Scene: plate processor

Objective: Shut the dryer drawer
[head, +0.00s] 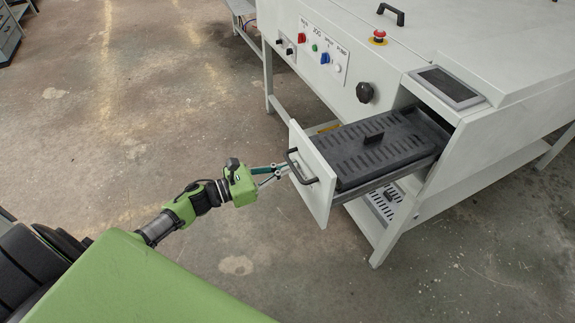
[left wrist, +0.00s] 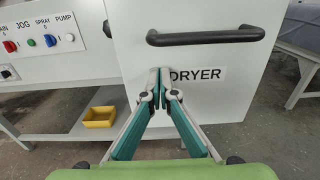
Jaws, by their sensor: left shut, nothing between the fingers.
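The dryer drawer stands pulled out of the white machine, with a dark slotted insert (head: 375,152) inside it. Its white front panel (head: 315,185) carries a black bar handle (head: 298,167), and in the left wrist view the handle (left wrist: 202,37) sits above the label "DRYER" (left wrist: 197,75). My left gripper (head: 284,169) is shut and empty at the outer face of the front. In the left wrist view its fingertips (left wrist: 158,73) are together, just left of the label and below the handle. I cannot tell whether they touch the panel. My right gripper is not in view.
A yellow bin (left wrist: 100,117) rests on the lower shelf. The concrete floor left of the drawer is clear.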

